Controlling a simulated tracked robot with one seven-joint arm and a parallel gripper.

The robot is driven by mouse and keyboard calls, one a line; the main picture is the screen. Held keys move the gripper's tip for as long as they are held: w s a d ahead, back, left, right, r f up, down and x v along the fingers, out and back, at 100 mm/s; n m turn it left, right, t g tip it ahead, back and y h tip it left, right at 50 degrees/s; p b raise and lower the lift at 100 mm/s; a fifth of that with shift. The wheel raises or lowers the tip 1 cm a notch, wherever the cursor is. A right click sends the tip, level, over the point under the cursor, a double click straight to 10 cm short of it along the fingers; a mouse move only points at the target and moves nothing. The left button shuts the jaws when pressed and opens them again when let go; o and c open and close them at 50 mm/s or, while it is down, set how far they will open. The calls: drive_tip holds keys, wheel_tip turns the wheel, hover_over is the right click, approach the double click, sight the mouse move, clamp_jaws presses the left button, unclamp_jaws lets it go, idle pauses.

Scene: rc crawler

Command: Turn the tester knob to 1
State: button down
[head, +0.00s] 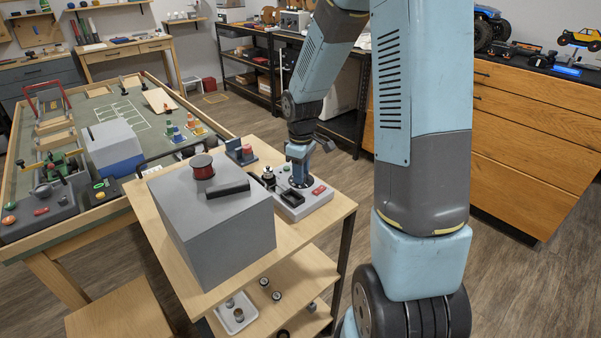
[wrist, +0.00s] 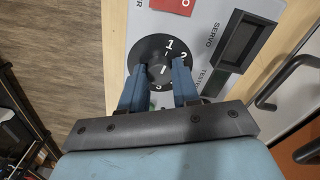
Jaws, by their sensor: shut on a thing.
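The servo tester (wrist: 222,20) is a light grey box with a small dark screen (wrist: 243,42) and printed SERVO TESTER lettering. Its round black dial (wrist: 147,47) carries white numbers; 1 and 2 show at the upper right and a 3 near the bottom. My gripper (wrist: 160,70) is shut on the tester knob (wrist: 162,70) at the dial's middle, with one blue finger on each side. A pale line shows on the knob, but I cannot tell its exact setting. In the head view my gripper (head: 299,180) points down over the tester (head: 291,211).
The tester stands on a wooden cart (head: 310,232). A small blue stand with a red part (head: 240,152) is behind. A dark curved handle (wrist: 270,85) lies right of the tester in the wrist view.

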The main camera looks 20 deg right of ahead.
drive_tip(key=c, duration=0.8)
unclamp_jaws()
wheel_tip(320, 180, up, 14)
drive_tip(key=shift+f, duration=0.2)
